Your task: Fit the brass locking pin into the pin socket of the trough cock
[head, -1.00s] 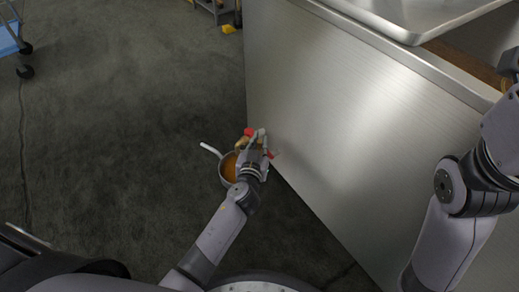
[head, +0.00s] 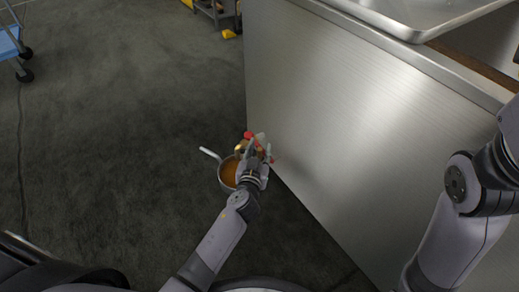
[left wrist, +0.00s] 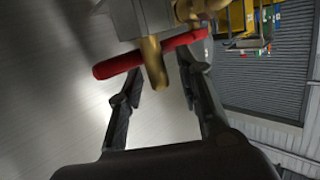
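My left gripper (head: 262,148) is low beside the steel cabinet's side, at the trough cock. In the left wrist view its fingers (left wrist: 162,82) are spread apart, with visible gaps to the brass between them. The brass cock body (left wrist: 198,8) is at the top of that view. A red bar (left wrist: 150,55) crosses in front of the fingers, and a rounded brass piece (left wrist: 153,62) hangs past it. I cannot tell whether this piece is the locking pin or part of the cock. The pin socket cannot be made out. My right gripper is out of view.
A saucepan with orange-brown liquid (head: 228,172) is on the floor just left of my left gripper, its pale handle (head: 210,153) pointing up-left. The steel cabinet (head: 340,130) fills the right. The dark floor (head: 110,130) at left is mostly clear.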

